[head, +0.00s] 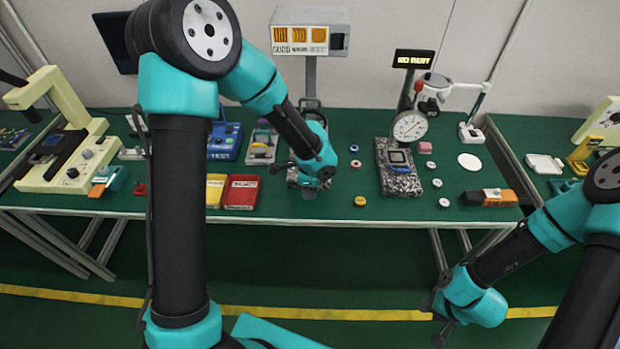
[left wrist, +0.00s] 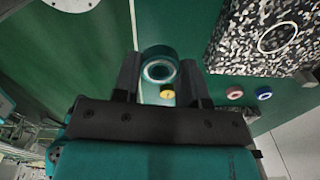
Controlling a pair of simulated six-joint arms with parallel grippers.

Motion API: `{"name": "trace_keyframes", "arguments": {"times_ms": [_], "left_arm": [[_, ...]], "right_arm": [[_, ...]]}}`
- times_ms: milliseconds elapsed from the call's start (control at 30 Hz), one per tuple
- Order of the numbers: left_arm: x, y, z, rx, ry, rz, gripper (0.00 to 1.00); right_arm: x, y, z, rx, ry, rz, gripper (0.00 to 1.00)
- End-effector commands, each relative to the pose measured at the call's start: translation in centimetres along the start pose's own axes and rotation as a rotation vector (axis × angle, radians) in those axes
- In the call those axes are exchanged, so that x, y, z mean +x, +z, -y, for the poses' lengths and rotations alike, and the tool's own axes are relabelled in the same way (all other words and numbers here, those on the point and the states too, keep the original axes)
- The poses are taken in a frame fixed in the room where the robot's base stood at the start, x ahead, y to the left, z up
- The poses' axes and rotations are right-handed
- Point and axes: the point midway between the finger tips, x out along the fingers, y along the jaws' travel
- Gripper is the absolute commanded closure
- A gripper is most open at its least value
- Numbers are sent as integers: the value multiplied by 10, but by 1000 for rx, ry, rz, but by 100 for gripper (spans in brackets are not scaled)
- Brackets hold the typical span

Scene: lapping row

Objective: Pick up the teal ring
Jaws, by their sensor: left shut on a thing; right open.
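The teal ring (left wrist: 158,53) is between the two fingers of my left gripper (left wrist: 160,78) in the left wrist view, with a pale inner rim showing. My left gripper is shut on it. In the head view my left gripper (head: 309,190) points down over the front middle of the green bench, and the ring is mostly hidden there. My right gripper (head: 440,322) is open and empty, low in front of the bench at the lower right.
A yellow ring (head: 360,201), a red ring (head: 356,164) and a blue ring (head: 354,148) lie right of my left gripper. A speckled granite stand (head: 402,184) with a dial gauge (head: 410,126) stands beyond them. Red (head: 240,193) and yellow (head: 214,190) bins sit to the left.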

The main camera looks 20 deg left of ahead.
Motion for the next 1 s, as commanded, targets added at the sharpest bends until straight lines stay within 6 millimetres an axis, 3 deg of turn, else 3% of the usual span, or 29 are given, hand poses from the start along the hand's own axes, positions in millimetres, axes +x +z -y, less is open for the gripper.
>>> {"name": "trace_keyframes", "arguments": {"times_ms": [767,1000], "left_arm": [[0,0,-3,-3,0,0,88],[3,27,-1,-104,1,-5,88]], "right_arm": [[0,0,0,0,0,0,60],[0,0,0,0,0,0,60]]}}
